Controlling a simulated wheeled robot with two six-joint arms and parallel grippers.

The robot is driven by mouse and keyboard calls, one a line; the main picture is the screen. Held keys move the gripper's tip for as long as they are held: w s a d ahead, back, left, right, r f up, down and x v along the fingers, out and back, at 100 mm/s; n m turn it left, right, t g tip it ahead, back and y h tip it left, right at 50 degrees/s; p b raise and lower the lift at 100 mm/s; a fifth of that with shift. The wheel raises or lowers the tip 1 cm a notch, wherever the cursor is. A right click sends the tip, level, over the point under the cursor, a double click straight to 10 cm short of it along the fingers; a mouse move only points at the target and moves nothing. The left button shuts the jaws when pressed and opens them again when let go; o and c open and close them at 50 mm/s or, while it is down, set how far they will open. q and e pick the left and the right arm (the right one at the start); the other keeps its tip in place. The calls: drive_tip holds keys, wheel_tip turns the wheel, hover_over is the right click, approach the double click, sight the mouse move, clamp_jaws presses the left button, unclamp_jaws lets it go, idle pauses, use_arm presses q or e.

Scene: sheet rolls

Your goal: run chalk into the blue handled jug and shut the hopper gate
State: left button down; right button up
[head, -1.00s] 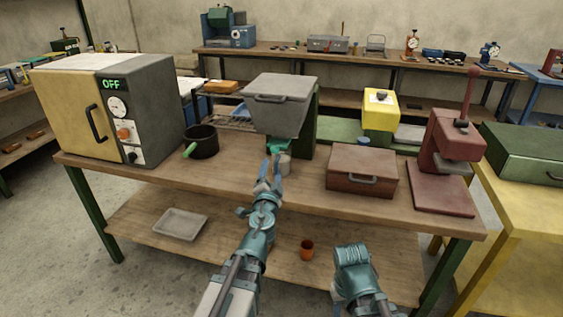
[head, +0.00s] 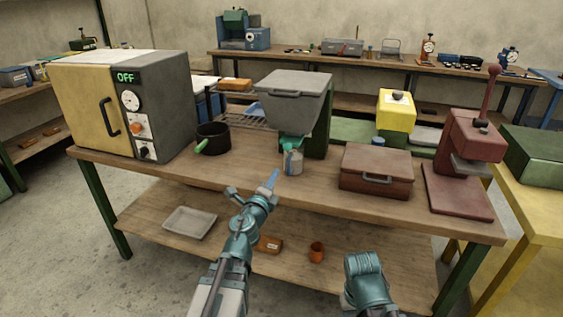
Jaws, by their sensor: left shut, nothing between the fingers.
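The grey hopper (head: 294,92) stands on a green stand on the workbench. A teal-green gate piece (head: 291,143) shows under it; I cannot tell whether the gate is open or shut. The small pale grey jug (head: 295,164) stands upright on the bench directly below the gate, its blue handle (head: 287,162) towards me. Its contents are hidden, and no falling chalk is visible. My left gripper (head: 274,176) has its blue fingers shut and empty, in front of the jug and a little left of it, apparently clear of it. My right arm shows at the bottom, but its gripper does not.
A black pot with a green handle (head: 213,138) and an oven reading OFF (head: 126,105) stand left. A brown lidded box (head: 376,171) and a red press (head: 462,165) stand right. The lower shelf holds an orange cup (head: 317,252).

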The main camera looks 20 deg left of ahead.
use_arm(q)
drive_tip(key=s+a+m+t+h+b, duration=0.1)
drive_tip(key=s+a+m+h+b, duration=0.3)
drive_tip(key=m, duration=1.3)
drive_tip(key=p+x, duration=0.3)
drive_tip(key=x, duration=1.1)
drive_tip(key=shift+w+d+f, duration=0.1)
drive_tip(key=shift+d, duration=0.05)
use_arm(e)
drive_tip(key=shift+f, duration=0.85)
use_arm(q)
drive_tip(key=shift+w, duration=1)
use_arm(e)
drive_tip(key=shift+s, duration=0.1)
use_arm(q)
drive_tip(key=b, duration=0.3)
approach(285, 149)
drive_tip(key=v, duration=0.2)
drive_tip(key=f+v, duration=0.1)
drive_tip(key=v, duration=0.2)
drive_tip(key=shift+s, duration=0.2)
use_arm(e)
drive_tip(key=f, duration=0.1)
drive_tip(key=a, duration=0.1)
drive_tip(key=f, duration=0.1)
drive_tip(key=shift+s+a+f, duration=0.25)
drive_tip(key=shift+f, duration=0.1)
